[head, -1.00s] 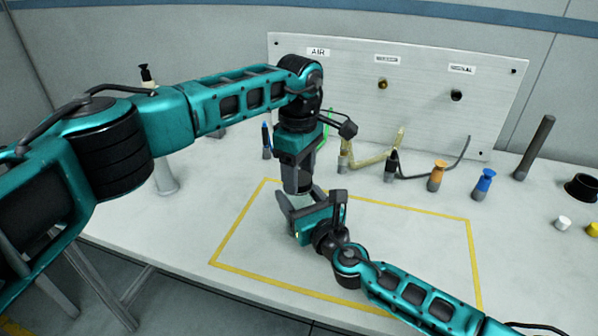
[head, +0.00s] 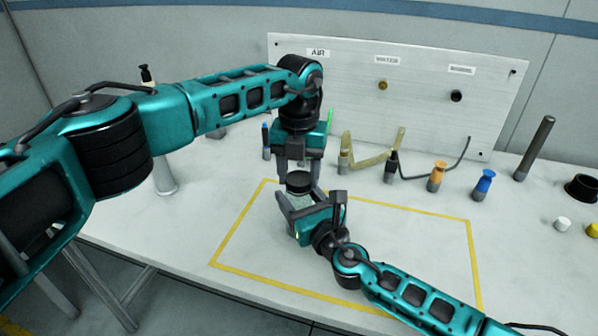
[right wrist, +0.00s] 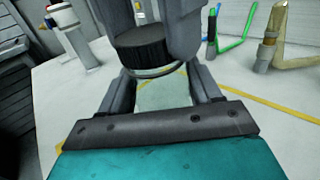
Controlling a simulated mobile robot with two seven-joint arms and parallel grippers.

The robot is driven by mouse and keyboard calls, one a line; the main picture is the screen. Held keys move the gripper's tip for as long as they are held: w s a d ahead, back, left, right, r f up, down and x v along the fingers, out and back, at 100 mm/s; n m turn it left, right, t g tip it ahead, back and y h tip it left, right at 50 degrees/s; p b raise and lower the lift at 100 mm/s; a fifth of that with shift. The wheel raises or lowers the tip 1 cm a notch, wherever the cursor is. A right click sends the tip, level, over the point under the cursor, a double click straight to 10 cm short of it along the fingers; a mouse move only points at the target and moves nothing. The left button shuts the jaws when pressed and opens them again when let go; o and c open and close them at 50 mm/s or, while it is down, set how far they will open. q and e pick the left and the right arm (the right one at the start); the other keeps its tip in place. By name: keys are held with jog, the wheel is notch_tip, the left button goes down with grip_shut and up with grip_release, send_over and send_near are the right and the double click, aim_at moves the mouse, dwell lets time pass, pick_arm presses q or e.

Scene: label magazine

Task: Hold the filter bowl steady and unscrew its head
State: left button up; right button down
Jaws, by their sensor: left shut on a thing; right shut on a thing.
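The filter has a black ribbed head (head: 299,182) on top of a clear bowl (right wrist: 163,94). It stands upright inside the yellow outlined area. The head also shows in the right wrist view (right wrist: 142,54). My left gripper (head: 299,177) comes down from above and is shut on the head, one finger on each side. My right gripper (head: 300,200) reaches in from the front right, low down, and is shut on the bowl. In the right wrist view its fingers (right wrist: 160,98) flank the bowl. The head sits on the bowl's rim; whether any thread gap shows is unclear.
A panel (head: 345,90) with labelled ports stands behind. Along its foot are an olive bent pipe (head: 375,158), an orange-topped fitting (head: 437,175), a blue-topped fitting (head: 483,184) and a dark rod (head: 534,147). The right part of the outlined area (head: 420,240) is clear.

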pick_arm(q)
jog(key=n, duration=0.3)
jog(key=shift+n, duration=0.4)
pick_arm(e)
jog(key=shift+f, duration=0.1)
pick_arm(q)
jog(key=n, duration=0.3)
jog(key=shift+n, duration=0.4)
jog(key=n, duration=0.3)
jog(key=shift+n, duration=0.4)
jog(key=n, duration=0.5)
jog(key=shift+r, duration=0.1)
jog(key=shift+r, duration=0.15)
jog(key=shift+r, duration=0.95)
